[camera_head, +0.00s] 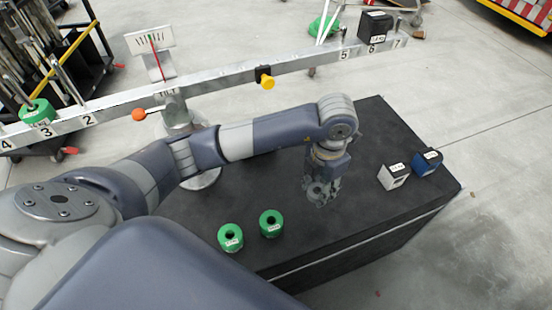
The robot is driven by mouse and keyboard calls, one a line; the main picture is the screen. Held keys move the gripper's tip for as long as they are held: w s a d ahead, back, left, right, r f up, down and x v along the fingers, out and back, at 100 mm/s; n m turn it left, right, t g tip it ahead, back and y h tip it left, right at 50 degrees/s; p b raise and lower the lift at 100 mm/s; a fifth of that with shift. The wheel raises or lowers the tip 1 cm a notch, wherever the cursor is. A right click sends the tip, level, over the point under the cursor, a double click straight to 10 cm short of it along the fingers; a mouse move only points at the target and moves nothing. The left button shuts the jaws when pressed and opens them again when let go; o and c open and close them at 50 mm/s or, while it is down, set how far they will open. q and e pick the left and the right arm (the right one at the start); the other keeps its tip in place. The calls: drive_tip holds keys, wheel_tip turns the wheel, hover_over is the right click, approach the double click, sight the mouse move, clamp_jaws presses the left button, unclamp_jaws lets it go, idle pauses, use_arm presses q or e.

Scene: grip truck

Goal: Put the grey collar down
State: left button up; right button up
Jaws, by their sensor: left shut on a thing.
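My left gripper (320,190) points down over the right-middle part of the black table. It is shut on a small grey thing that I take to be the grey collar. The fingers and the collar are alike in colour, so its outline is hard to pick out. The collar is low, close to the table top (300,235); I cannot tell whether it touches. My right gripper is not in view.
Two green collars (230,237) (271,223) stand on the table to the left. A white-and-dark block (394,177) and a blue block (427,162) stand to the right. Behind is a numbered beam (210,87) bearing a green weight (37,111) and a black block (375,25).

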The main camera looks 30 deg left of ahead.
use_arm(q)
hover_over(313, 213)
wheel_tip(313, 213, down, 6)
drive_tip(key=shift+r, duration=0.1)
wheel_tip(313, 213, down, 4)
drive_tip(key=shift+r, duration=0.15)
drive_tip(key=shift+f, duration=0.3)
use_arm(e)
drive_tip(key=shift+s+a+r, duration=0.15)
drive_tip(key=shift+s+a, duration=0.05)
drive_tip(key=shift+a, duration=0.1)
use_arm(q)
drive_tip(key=shift+f, duration=0.2)
drive_tip(key=o, duration=1)
drive_tip(key=shift+c, duration=0.2)
drive_tip(key=shift+r, duration=0.1)
